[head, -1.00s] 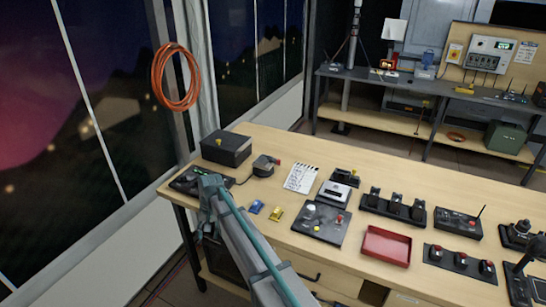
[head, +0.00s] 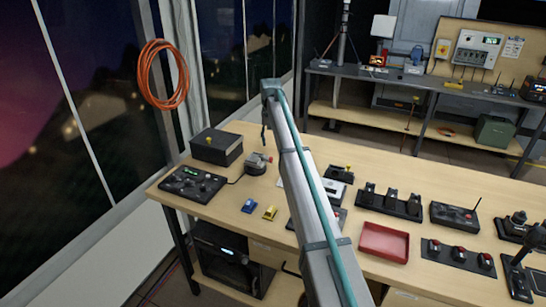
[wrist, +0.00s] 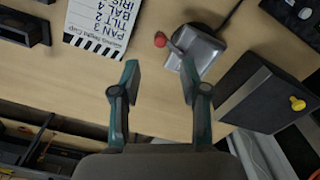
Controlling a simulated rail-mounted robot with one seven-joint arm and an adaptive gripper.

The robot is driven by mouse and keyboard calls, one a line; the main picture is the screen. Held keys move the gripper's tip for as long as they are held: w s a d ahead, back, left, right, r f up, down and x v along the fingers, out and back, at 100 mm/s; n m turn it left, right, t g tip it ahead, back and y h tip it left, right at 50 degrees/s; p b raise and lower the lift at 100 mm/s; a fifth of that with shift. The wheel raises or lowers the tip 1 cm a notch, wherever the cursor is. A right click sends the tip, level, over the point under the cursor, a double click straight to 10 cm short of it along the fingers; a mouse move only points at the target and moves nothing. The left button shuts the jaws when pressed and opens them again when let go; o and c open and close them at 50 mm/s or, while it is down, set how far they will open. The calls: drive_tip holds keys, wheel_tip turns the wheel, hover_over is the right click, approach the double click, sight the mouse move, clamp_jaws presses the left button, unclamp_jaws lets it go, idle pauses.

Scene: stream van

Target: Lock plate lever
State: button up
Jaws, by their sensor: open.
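A grey metal plate clamp (head: 256,168) with a red-tipped lever (head: 268,159) sits near the back left of the wooden table. In the wrist view the clamp (wrist: 196,50) is above and right of the fingers, and its red lever tip (wrist: 160,39) shows ahead of the gap between them. My gripper (wrist: 160,78) is open and empty, its teal fingers apart and not visibly touching the lever. In the head view my arm rises over the table, and the gripper (head: 264,137) hangs small, partly hidden, above and behind the clamp.
A dark box with a yellow knob (head: 217,147) stands left of the clamp; it also shows in the wrist view (wrist: 275,98). A black control panel (head: 193,184) lies at the left table edge. A printed slate (wrist: 98,22) lies nearby. A cable runs from the clamp.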

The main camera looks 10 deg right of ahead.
sight(271, 158)
wheel_tip(271, 158, down, 8)
drive_tip(key=shift+f+p, duration=0.2)
drive_tip(key=shift+p, duration=0.95)
clamp_jaws()
